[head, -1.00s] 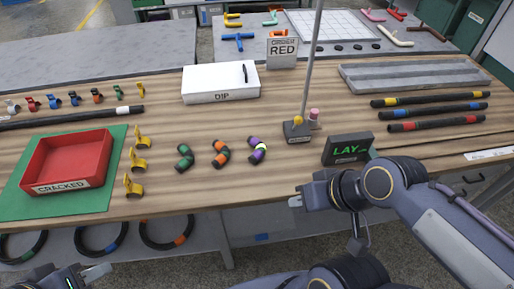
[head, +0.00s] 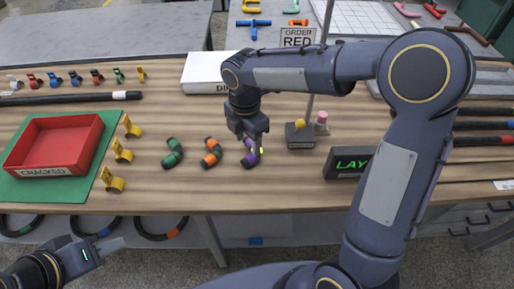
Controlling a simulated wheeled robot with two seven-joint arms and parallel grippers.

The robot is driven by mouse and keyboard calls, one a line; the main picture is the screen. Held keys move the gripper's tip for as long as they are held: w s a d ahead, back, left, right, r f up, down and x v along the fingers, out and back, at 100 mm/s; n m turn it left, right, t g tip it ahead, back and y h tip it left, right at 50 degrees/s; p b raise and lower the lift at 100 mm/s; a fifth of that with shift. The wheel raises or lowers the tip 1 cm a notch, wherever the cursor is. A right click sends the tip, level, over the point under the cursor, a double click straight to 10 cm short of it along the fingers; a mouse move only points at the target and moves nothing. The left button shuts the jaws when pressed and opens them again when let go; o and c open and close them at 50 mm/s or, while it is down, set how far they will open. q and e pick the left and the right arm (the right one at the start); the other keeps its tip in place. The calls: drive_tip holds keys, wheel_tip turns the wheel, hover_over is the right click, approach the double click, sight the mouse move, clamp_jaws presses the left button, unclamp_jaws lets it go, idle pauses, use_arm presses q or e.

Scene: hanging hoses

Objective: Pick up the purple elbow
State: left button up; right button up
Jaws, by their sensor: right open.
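My left gripper (head: 108,248) is at the lower left, off the table's front edge, away from the elbow. Its fingertips run close together, and I cannot tell its opening.
An orange-banded elbow (head: 212,154) and a green-banded elbow (head: 172,154) lie to the left. A red tray (head: 55,147) sits on a green mat. The white DIP box (head: 203,73) is behind.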

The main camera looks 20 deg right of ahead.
sight(249, 157)
drive_tip(key=f, duration=0.7)
drive_tip(key=shift+d+f, duration=0.2)
drive_tip(key=shift+f, duration=0.05)
drive_tip(key=c, duration=1.1)
drive_tip(key=shift+r, duration=0.1)
drive_tip(key=shift+w+r, duration=0.1)
drive_tip(key=shift+r, duration=0.45)
drive_tip(key=r, duration=0.2)
drive_tip(key=shift+s+a+r, duration=0.15)
drive_tip(key=shift+s+r, duration=0.1)
drive_tip(key=shift+r, duration=0.05)
drive_tip(key=s+a+r, duration=0.2)
drive_tip(key=s+r, duration=0.1)
drive_tip(key=s, duration=0.1)
drive_tip(key=s+a+r, duration=0.2)
drive_tip(key=s+r, duration=0.1)
drive_tip(key=s, duration=0.1)
drive_tip(key=s+a+r, duration=0.2)
drive_tip(key=s+r, duration=0.1)
drive_tip(key=s, duration=0.1)
drive_tip(key=shift+s, duration=0.15)
